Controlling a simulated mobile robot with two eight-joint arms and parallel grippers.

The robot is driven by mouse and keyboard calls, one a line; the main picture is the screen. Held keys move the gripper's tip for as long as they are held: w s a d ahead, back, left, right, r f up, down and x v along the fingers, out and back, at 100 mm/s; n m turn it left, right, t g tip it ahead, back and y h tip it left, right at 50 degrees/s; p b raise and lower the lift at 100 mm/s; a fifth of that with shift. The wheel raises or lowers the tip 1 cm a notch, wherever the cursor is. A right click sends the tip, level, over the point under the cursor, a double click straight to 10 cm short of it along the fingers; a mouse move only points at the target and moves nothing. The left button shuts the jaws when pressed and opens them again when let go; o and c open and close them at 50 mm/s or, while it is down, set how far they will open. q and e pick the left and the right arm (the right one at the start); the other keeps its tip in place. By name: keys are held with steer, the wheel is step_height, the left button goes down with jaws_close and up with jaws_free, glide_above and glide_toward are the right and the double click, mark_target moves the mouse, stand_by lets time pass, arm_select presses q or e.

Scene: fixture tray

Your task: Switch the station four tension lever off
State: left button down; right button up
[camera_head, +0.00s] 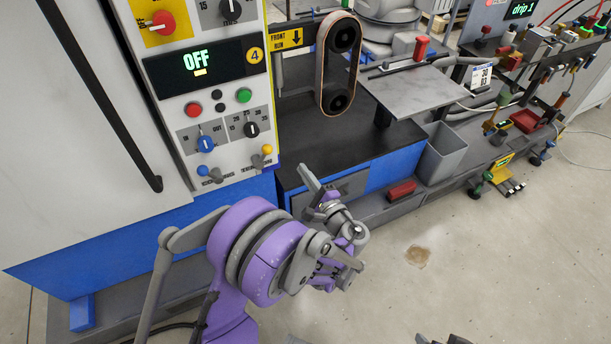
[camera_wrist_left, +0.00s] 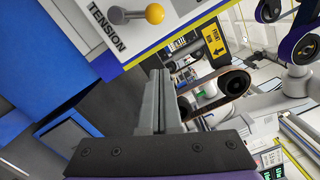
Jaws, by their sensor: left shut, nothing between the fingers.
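The station four panel (camera_head: 226,115) stands at left, with a lit OFF display (camera_head: 196,61) and a yellow 4 badge. Its tension lever has a yellow ball (camera_head: 266,150) at the panel's lower right, its stem slanting up and right from its base. In the left wrist view the yellow ball (camera_wrist_left: 154,14) is at the top, by the TENSION label (camera_wrist_left: 107,30). My left gripper (camera_head: 308,178) is in front of the cabinet, right of and below the lever, apart from it. In the wrist view its fingers (camera_wrist_left: 160,95) are shut and empty.
A blue-ball lever (camera_head: 203,170) sits left of the yellow one. Dials and buttons are above. A belt unit (camera_head: 339,63) stands over the black bench (camera_head: 345,125) to the right. A grey bin (camera_head: 441,155) is farther right. The floor in front is open.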

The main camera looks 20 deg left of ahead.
arm_select(q)
steer(key=w+a+r, duration=0.1)
steer(key=a+r, duration=0.1)
steer(key=a, duration=0.5)
steer(key=shift+w+a, duration=0.15)
steer(key=shift+a, duration=0.2)
steer(key=shift+r+n, duration=0.2)
steer(key=shift+n, duration=0.1)
